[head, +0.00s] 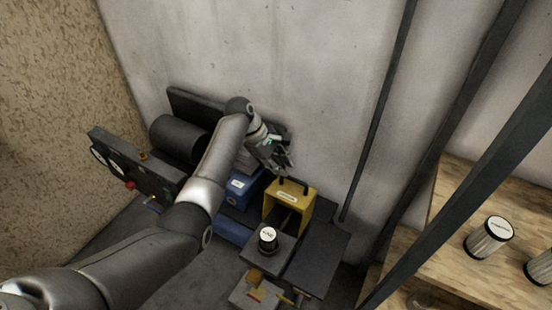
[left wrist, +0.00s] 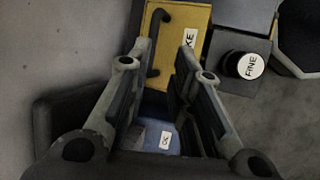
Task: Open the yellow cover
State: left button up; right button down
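The yellow cover (head: 305,192) stands on a dark machine by the wall, with a white label and dark handle posts on top. It also shows in the left wrist view (left wrist: 195,18), where a black bar handle (left wrist: 158,38) runs along it and its label is partly hidden by a finger. My left gripper (head: 283,166) is just above and behind the cover, near the handle. In the left wrist view its two fingers (left wrist: 165,52) are spread apart with nothing held between them. Whether they touch the handle I cannot tell. My right gripper is not in view.
A black knob with a white top marked FINE (left wrist: 248,66) stands in front of the cover. A blue box (head: 240,186) is left of it. A black motor-like cylinder (head: 178,138) and a control panel (head: 132,165) are farther left. A wooden shelf (head: 500,190) is at right.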

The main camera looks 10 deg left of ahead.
pick_arm(q)
jog(key=shift+v, duration=1.4)
